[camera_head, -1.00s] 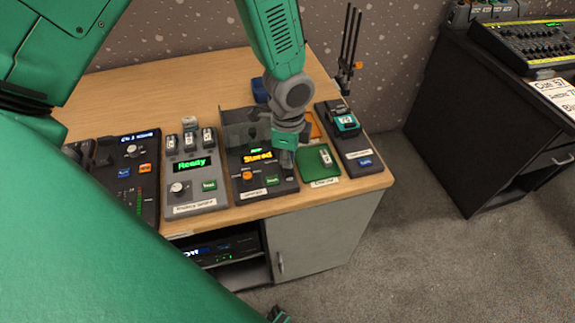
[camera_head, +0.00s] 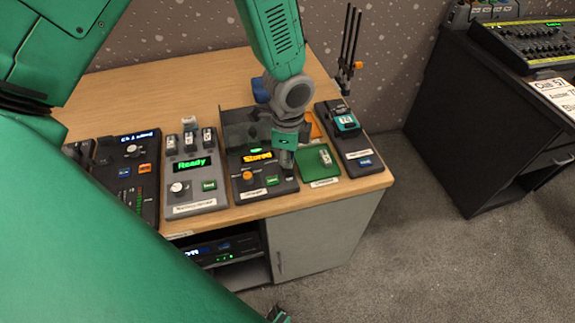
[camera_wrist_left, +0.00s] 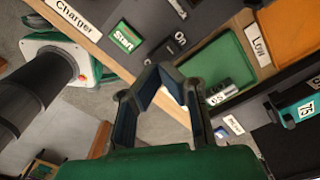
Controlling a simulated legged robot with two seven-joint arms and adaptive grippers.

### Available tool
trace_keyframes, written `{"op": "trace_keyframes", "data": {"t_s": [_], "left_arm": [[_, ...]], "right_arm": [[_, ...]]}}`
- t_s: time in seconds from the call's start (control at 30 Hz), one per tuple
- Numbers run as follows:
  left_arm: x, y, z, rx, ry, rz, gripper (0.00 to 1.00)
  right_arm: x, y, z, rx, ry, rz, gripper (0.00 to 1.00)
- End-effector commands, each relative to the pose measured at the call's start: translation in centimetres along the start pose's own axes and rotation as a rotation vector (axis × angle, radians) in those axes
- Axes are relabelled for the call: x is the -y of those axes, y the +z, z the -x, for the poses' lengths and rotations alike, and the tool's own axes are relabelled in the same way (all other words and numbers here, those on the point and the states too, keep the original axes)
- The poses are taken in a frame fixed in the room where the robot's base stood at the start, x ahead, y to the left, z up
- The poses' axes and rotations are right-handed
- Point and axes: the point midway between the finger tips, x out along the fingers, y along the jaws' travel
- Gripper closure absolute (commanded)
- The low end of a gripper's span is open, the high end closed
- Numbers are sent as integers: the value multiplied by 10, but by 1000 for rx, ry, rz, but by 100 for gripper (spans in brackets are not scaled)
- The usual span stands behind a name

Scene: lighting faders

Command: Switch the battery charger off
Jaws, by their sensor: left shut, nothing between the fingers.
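The battery charger (camera_head: 262,190) is a dark box on the desk with an amber display, an orange knob and a green button. In the left wrist view its "Charger" label (camera_wrist_left: 75,15), green Start button (camera_wrist_left: 126,37) and a dark rocker switch (camera_wrist_left: 165,49) with an "O" mark beside it show. My left gripper (camera_head: 287,165) is over the charger's front right corner, and in the head view it hides that corner. In the left wrist view the left gripper's fingertips (camera_wrist_left: 158,72) are shut and empty, close to the switch. I cannot tell whether they touch it.
A grey unit reading "Ready" (camera_head: 192,163) stands left of the charger. A green pad (camera_head: 318,170) with a small cell on it is close on the right, then a dark device (camera_head: 358,158). The desk's front edge (camera_head: 300,207) is just below.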

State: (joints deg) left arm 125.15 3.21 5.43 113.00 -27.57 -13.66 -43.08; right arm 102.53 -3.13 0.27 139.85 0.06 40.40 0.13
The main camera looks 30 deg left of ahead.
Motion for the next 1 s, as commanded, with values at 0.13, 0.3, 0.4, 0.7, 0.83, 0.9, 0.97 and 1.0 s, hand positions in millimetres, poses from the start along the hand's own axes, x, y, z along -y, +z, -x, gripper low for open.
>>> {"op": "trace_keyframes", "data": {"t_s": [0.13,0.3,0.4,0.7,0.83,0.9,0.97,1.0], "left_arm": [[0,0,-2,0,0,0,100],[0,0,-5,0,0,0,100],[0,0,-6,0,0,0,100],[0,0,-11,1,0,0,100],[0,0,-13,1,0,0,100],[0,0,-14,1,0,0,100],[0,0,-15,1,0,0,100],[0,0,-16,1,0,0,100]], "right_arm": [[0,0,-1,0,0,0,60],[0,0,-3,0,0,0,60],[0,0,-3,0,0,0,60],[0,0,-6,0,0,0,60],[0,0,-6,0,0,0,60],[0,0,-7,0,0,0,60],[0,0,-7,0,0,0,60],[0,0,-8,0,0,0,60]]}}
